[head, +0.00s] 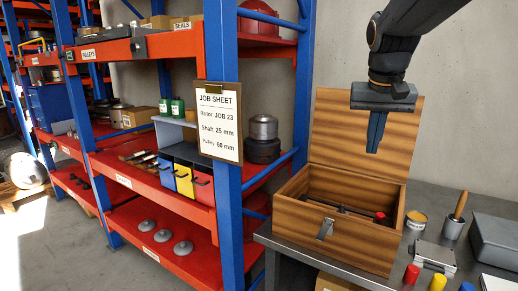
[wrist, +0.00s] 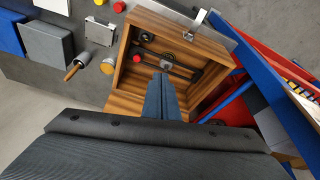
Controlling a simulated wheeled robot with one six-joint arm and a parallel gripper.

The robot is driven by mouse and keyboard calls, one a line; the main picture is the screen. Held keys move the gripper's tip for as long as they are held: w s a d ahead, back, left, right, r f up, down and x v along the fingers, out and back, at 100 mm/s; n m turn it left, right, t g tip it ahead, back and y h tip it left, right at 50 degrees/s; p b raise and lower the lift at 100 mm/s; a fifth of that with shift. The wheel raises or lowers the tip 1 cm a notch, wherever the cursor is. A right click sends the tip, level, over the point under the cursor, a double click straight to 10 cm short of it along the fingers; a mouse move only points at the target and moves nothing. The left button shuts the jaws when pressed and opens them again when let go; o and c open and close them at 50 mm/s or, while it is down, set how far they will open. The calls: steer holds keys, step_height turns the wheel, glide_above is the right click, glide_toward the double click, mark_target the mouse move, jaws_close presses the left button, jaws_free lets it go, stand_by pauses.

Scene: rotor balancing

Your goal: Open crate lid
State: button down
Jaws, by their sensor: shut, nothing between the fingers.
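The wooden crate (head: 310,236) stands on the grey bench, with a metal latch (head: 326,228) on its front. Its lid (head: 335,125) is open and stands roughly upright at the crate's back edge. My gripper (head: 373,151) is shut and empty, pointing down above the crate in front of the lid. In the wrist view my gripper (wrist: 163,76) points into the open crate (wrist: 222,52). Inside lies a dark tool-like thing (wrist: 170,65) with a red end (wrist: 137,58). I cannot tell whether my fingers touch the lid.
A yellow-topped tin (head: 416,219), a pot with a wooden handle (head: 453,227), a grey box (head: 495,240) and coloured cylinders stand right of the crate. A blue-and-red shelf (head: 228,190) with a job sheet (head: 218,120) stands to the left.

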steer(key=s+a+f+n, duration=0.1)
steer(key=s+a+f, duration=0.1)
steer(key=f, duration=0.6)
steer(key=s+a+f+n+g+y, duration=0.1)
steer(key=s+a+f, duration=0.2)
steer(key=s+f, duration=0.2)
steer(key=x, duration=0.3)
steer(key=shift+s+f+b, duration=0.25)
steer(key=shift+b, duration=0.15)
steer(key=c, duration=2.5)
jaws_free()
steer(key=shift+n+g, duration=0.5)
steer(key=shift+n, duration=0.3)
steer(key=s+a+f, duration=0.1)
steer(key=s+f, duration=0.2)
steer(key=s+a+f, duration=0.1)
steer(key=s+f, duration=0.2)
steer(key=s+a+f, duration=0.1)
steer(key=s+f, duration=0.2)
steer(key=f, duration=0.1)
steer(key=shift+b, duration=0.3)
steer(key=o, duration=0.7)
steer(key=shift+s+a+f, duration=0.15)
steer(key=shift+s+f, duration=0.2)
steer(key=shift+s, duration=0.1)
steer(key=shift+c, duration=0.2)
steer(key=shift+s, duration=0.1)
